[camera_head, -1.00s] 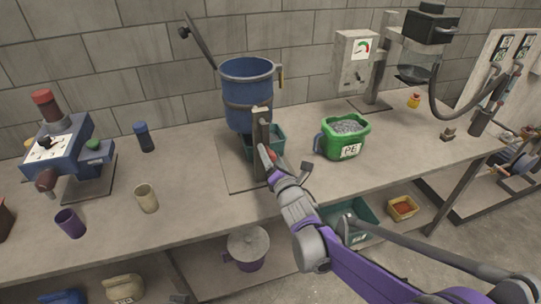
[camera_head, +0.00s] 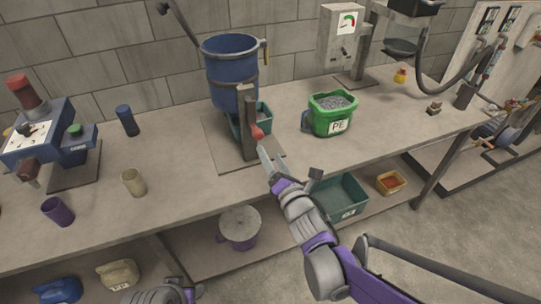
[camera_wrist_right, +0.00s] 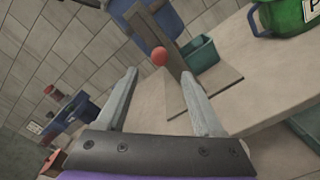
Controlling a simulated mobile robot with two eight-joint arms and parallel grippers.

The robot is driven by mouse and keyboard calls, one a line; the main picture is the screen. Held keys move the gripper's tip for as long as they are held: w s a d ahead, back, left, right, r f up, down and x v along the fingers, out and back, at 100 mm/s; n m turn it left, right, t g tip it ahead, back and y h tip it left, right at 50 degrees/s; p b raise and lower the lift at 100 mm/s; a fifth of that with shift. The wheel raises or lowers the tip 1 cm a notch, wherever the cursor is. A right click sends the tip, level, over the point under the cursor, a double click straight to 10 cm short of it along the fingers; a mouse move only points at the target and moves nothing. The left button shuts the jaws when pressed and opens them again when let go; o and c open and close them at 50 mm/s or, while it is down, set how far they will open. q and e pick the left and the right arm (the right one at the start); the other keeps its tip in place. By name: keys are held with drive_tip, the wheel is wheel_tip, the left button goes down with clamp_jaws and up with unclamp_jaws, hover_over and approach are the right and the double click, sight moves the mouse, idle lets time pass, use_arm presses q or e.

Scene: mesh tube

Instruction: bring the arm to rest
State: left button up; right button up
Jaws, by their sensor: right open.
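My right gripper (camera_head: 270,161) is open and empty. In the head view it is just in front of the stand with the red knob (camera_head: 257,133), near the front edge of the table. In the right wrist view its two fingers (camera_wrist_right: 163,100) are spread apart, and the red knob (camera_wrist_right: 159,56) shows beyond them, apart from the fingertips. Part of my left arm (camera_head: 165,294) shows at the bottom edge of the head view; its fingers are not visible.
The blue hopper (camera_head: 232,75) stands over a teal bin (camera_head: 262,117) on the table (camera_head: 190,213). A green PE bucket (camera_head: 321,117) stands to the right. A beige cup (camera_head: 133,183) and a purple cup (camera_head: 57,211) stand to the left. Teal and yellow bins (camera_head: 390,183) are on the lower shelf.

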drive_tip(key=s+d+f+m+g+h+p, duration=0.1)
drive_tip(key=s+d+f+m+g+h, duration=0.2)
drive_tip(key=d+m, duration=0.4)
drive_tip(key=s+d+f+m+g+h+p, duration=0.1)
drive_tip(key=s+d+m+g+h, duration=0.2)
drive_tip(key=s+m, duration=0.45)
drive_tip(key=s+d+f+m+g+p, duration=0.1)
drive_tip(key=s+d+f+m+g, duration=0.1)
drive_tip(key=s+m, duration=0.6)
drive_tip(key=s+d+f+m+g, duration=0.2)
drive_tip(key=s+f+m+g, duration=0.1)
drive_tip(key=s+m, duration=0.4)
drive_tip(key=shift+s+f+m+g+p, duration=0.35)
drive_tip(key=shift+f+m+g, duration=0.05)
drive_tip(key=shift+f+m, duration=0.15)
